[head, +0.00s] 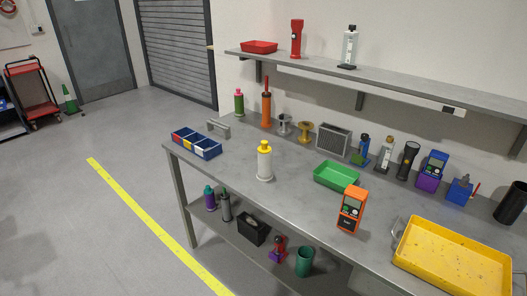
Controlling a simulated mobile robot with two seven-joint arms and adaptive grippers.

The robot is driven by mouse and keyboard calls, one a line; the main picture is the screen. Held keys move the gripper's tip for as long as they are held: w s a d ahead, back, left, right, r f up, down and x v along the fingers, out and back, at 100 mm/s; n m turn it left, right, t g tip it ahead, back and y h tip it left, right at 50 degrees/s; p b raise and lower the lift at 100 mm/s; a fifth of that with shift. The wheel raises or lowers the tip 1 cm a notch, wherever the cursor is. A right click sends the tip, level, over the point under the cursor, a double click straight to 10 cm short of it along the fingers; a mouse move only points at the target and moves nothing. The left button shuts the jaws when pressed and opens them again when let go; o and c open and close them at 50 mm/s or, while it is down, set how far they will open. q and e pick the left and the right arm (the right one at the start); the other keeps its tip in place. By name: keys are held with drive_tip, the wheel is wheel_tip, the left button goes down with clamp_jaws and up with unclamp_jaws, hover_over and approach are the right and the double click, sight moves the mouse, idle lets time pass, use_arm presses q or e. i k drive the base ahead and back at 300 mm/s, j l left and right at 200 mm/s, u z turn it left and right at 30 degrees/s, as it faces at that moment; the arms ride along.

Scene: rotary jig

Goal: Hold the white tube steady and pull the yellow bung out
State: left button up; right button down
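The white tube (264,163) stands upright on the grey workbench, left of the middle of the bench top. The yellow bung (264,146) sits in its top end. A paler collar shows around the tube just below the bung, and a wider foot shows at the bottom. Neither of my grippers is in the head view, and nothing touches the tube or the bung.
A blue bin tray (196,144) lies left of the tube, a green tray (336,176) and an orange meter (350,208) to its right. A yellow tray (453,257) fills the right front. Several tools line the back under a shelf (390,83). Bench around the tube is clear.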

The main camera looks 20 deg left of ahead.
sight(265, 149)
drive_tip(key=i+j+z, duration=0.1)
drive_tip(key=j, duration=0.3)
drive_tip(key=i+j, duration=0.15)
drive_tip(key=j, duration=0.3)
drive_tip(key=i+j+z, duration=0.15)
drive_tip(key=j, duration=0.25)
drive_tip(key=k, duration=0.05)
